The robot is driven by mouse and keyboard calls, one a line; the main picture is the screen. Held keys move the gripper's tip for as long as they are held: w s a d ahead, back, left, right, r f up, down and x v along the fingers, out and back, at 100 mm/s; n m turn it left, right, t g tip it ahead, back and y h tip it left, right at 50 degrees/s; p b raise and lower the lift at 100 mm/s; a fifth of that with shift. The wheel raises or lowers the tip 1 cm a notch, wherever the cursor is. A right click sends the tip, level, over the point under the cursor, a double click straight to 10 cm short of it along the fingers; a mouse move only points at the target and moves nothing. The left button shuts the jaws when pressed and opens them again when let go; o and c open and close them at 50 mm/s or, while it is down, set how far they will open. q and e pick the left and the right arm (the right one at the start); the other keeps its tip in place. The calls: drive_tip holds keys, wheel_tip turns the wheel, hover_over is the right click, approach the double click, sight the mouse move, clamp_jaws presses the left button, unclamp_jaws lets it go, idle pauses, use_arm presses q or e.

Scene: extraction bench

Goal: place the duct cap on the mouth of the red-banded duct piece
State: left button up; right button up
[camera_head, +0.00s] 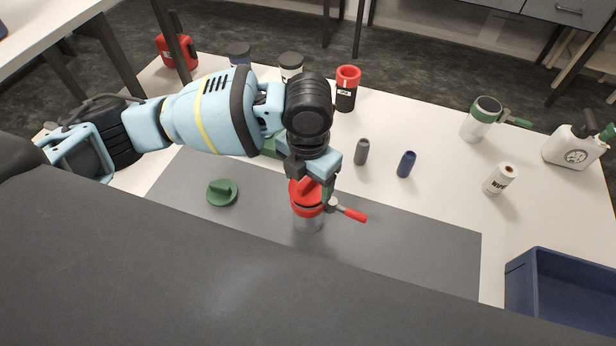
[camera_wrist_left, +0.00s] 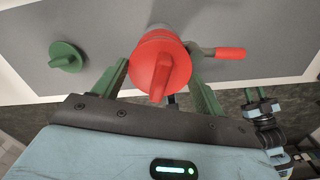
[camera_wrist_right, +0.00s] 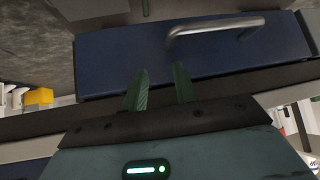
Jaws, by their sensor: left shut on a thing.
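The red duct cap (camera_head: 303,188) has a raised fin. My left gripper (camera_head: 314,184) is shut on it, and the cap (camera_wrist_left: 162,72) sits between the green fingers in the left wrist view. The red-banded duct piece (camera_head: 308,221) stands upright on the dark mat right under the cap, with a red-handled lever (camera_head: 349,212) on its right side. Its mouth is hidden by the cap; I cannot tell whether the cap touches it or hovers just above. My right gripper (camera_wrist_right: 160,88) is open and empty in the right wrist view, outside the head view.
A green cap (camera_head: 222,192) lies on the mat to the left. A grey bottle (camera_head: 362,152) and a blue one (camera_head: 406,164) stand behind. A red-topped container (camera_head: 346,88) is farther back. A blue bin (camera_head: 560,295) is at right. The mat's right part is clear.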

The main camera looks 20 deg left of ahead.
sight(308, 180)
use_arm(q)
drive_tip(key=shift+f, duration=0.6)
drive_tip(key=o, duration=1)
drive_tip(key=shift+c, duration=0.2)
drive_tip(key=shift+r, duration=0.1)
wheel_tip(308, 180, up, 13)
drive_tip(key=shift+p, duration=0.3)
